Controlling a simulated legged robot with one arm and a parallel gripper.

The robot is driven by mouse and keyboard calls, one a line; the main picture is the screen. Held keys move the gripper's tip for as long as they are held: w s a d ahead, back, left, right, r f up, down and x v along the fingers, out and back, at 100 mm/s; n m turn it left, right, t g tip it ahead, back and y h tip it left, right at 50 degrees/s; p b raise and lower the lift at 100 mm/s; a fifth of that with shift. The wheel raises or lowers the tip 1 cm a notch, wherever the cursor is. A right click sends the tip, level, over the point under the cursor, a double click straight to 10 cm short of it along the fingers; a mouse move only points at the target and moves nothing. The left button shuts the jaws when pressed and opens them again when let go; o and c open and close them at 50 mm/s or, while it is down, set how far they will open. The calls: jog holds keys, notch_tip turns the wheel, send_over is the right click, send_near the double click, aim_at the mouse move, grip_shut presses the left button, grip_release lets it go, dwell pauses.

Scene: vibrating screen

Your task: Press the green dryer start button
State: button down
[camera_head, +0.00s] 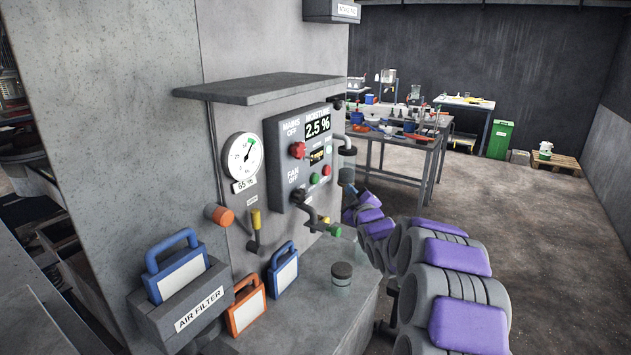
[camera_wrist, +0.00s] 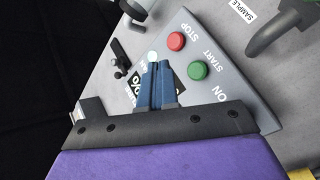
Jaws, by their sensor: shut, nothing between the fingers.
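The green start button (camera_head: 315,178) is on the grey control panel (camera_head: 284,160), below and left of a small red button (camera_head: 326,170). In the wrist view the green button (camera_wrist: 197,70) sits beside the START label, with the red STOP button (camera_wrist: 176,41) above it. My gripper (camera_wrist: 157,68) has its blue fingers shut together and empty. In that view the fingertips lie left of the green button and appear apart from it. In the head view my purple arm reaches in from the lower right towards the panel's right side; the fingertips are not clear there.
A red MAINS knob (camera_head: 297,150) and a moisture display (camera_head: 318,125) share the panel. A capped jar (camera_head: 347,165) and a green-ended handle (camera_head: 333,230) stick out nearby. Below are a filter box (camera_head: 180,300) and a ledge with another jar (camera_head: 341,278). Open floor lies right.

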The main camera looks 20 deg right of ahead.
aim_at(315, 179)
jog(key=w+a+b, duration=0.1)
jog(key=w+a, duration=0.3)
jog(key=w, duration=0.3)
jog(key=shift+a, duration=0.25)
jog(key=shift+d+f, duration=0.1)
jog(key=shift+d, duration=0.05)
jog(key=shift+a, duration=0.25)
dwell(0.3)
jog(key=shift+d, duration=0.15)
dwell(1.3)
jog(key=shift+w+a, duration=0.25)
jog(key=shift+a, duration=0.15)
